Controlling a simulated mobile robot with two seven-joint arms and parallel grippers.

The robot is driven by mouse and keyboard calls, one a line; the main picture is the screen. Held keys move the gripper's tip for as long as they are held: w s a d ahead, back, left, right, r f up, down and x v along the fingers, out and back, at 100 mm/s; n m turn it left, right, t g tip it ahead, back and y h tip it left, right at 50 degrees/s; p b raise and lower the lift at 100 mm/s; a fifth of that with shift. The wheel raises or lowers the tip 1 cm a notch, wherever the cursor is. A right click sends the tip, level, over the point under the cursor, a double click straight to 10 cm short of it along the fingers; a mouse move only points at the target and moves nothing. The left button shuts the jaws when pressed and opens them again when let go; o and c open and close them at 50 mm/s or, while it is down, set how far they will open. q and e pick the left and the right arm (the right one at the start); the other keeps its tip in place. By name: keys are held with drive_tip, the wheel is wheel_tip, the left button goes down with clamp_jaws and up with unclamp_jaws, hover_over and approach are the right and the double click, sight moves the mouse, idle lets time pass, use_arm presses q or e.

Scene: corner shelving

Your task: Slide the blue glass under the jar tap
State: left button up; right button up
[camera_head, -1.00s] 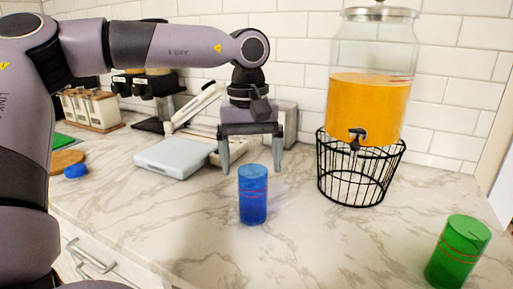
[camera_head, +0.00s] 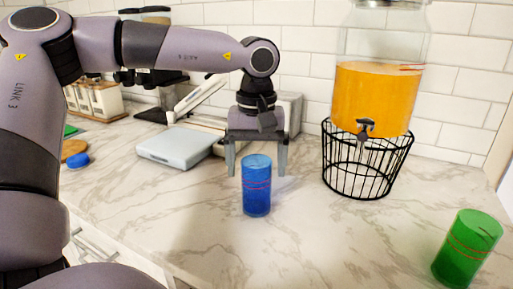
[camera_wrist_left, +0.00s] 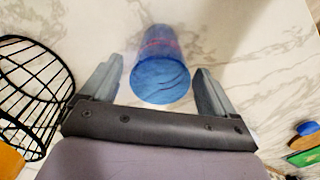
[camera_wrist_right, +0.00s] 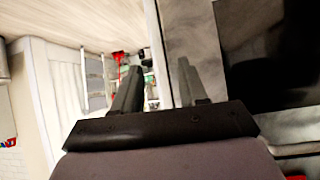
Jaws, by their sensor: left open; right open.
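The blue glass (camera_head: 257,190) stands upright on the marble counter, left of the jar. The jar (camera_head: 376,95) holds orange drink and sits on a black wire stand (camera_head: 362,172); its black tap (camera_head: 364,130) faces forward. My left gripper (camera_head: 257,170) is open, pointing down, just behind and above the glass in the head view. In the left wrist view the glass (camera_wrist_left: 160,75) shows between the open fingers, touching neither that I can see. My right gripper (camera_wrist_right: 160,85) is open and empty, in its own wrist view only, away from the counter items.
A green glass (camera_head: 467,248) stands at the front right. A pale kitchen scale (camera_head: 177,147), a blue cap (camera_head: 78,161) and a jar rack (camera_head: 95,98) lie to the left. The counter between the blue glass and the wire stand is clear.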

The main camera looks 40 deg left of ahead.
use_arm(q)
drive_tip(key=shift+f, duration=1.65)
